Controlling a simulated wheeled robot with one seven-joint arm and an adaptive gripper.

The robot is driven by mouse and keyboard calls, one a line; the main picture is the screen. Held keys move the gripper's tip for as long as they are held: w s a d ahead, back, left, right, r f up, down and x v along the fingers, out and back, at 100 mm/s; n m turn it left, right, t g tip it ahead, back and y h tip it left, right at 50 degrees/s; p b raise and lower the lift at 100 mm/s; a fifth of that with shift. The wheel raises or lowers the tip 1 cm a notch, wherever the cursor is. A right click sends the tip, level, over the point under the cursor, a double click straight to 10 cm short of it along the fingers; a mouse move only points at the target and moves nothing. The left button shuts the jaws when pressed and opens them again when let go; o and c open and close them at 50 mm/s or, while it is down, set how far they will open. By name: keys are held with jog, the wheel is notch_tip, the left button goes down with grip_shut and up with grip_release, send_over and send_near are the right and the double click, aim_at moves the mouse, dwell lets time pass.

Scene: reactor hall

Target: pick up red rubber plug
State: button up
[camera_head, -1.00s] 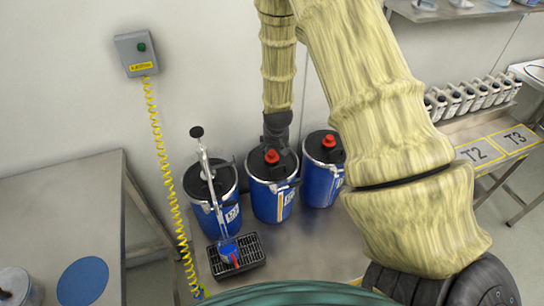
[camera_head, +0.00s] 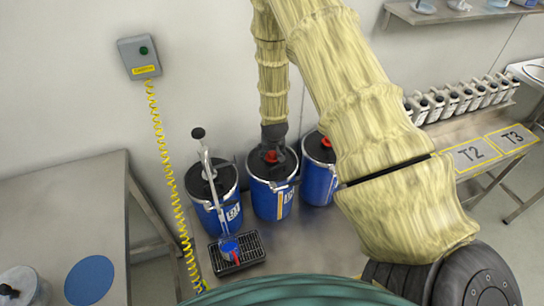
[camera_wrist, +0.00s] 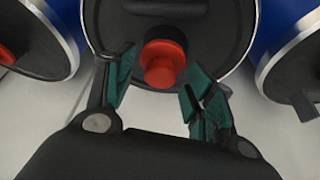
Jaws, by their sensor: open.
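A red rubber plug (camera_wrist: 162,64) sits in the black lid of the middle blue drum (camera_head: 268,198). It also shows in the head view (camera_head: 270,156), just under my gripper. My gripper (camera_wrist: 156,88) is open and empty, with its green-padded fingers left and right of the plug's near side. I cannot tell from the wrist view how much height lies between fingertips and plug. In the head view my gripper (camera_head: 273,145) hangs over the drum lid. Another red plug (camera_head: 326,142) sits on the right drum (camera_head: 318,184), partly hidden by my arm.
The left drum (camera_head: 205,212) carries a hand pump (camera_head: 208,170). A black drip grate (camera_head: 252,251) holds a blue cup-like thing (camera_head: 228,244). A yellow coiled cord (camera_head: 168,170) hangs left of the drums. White bottles (camera_head: 455,100) line the right shelf.

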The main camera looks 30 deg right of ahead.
jog(key=c, duration=1)
jog(key=shift+r, duration=0.15)
